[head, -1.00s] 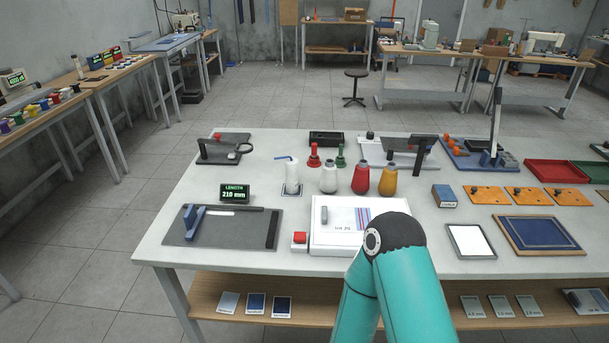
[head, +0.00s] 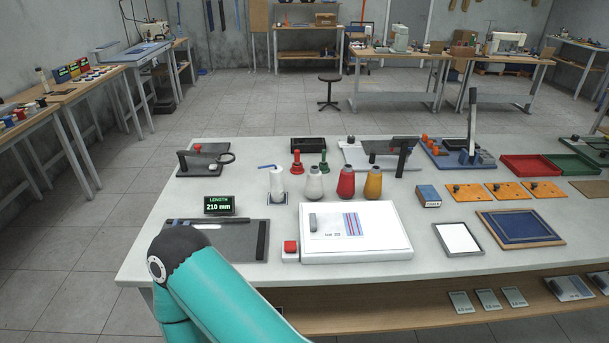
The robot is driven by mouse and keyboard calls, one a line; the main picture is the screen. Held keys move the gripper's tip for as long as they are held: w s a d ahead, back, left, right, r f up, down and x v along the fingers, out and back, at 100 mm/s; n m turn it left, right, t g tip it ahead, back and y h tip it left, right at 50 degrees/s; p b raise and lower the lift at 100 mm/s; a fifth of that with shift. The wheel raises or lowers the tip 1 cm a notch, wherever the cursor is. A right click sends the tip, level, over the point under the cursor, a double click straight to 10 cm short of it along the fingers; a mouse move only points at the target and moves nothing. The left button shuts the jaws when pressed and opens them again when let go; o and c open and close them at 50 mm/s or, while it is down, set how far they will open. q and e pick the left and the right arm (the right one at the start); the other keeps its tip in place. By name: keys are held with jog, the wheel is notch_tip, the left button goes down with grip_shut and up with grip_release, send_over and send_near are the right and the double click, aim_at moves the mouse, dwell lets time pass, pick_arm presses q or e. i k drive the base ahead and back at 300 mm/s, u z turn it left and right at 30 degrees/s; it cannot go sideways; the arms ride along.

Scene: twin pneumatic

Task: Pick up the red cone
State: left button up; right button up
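The red cone (head: 346,183) stands upright on the white table, near its middle. The yellow cone (head: 373,182) stands close on its right and a pale grey-white cone (head: 314,183) stands on its left. Nothing hides the red cone. A teal link of one of my arms shows at the lower left, over the table's front left edge. Neither of my grippers is in view.
A white box (head: 354,247) with a striped card lies in front of the cones. A white cylinder (head: 277,184) stands left of them. Behind are red (head: 296,161) and green (head: 323,161) small pieces. Bare table lies right of the cones, left of a blue box (head: 428,196).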

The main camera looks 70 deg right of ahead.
aim_at(345, 190)
jog(key=z, duration=0.2)
jog(key=k, duration=1.8)
jog(key=u, duration=1.45)
jog(key=i, duration=0.1)
jog(key=z, duration=2.85)
jog(key=i, duration=0.8)
jog(key=z, duration=0.05)
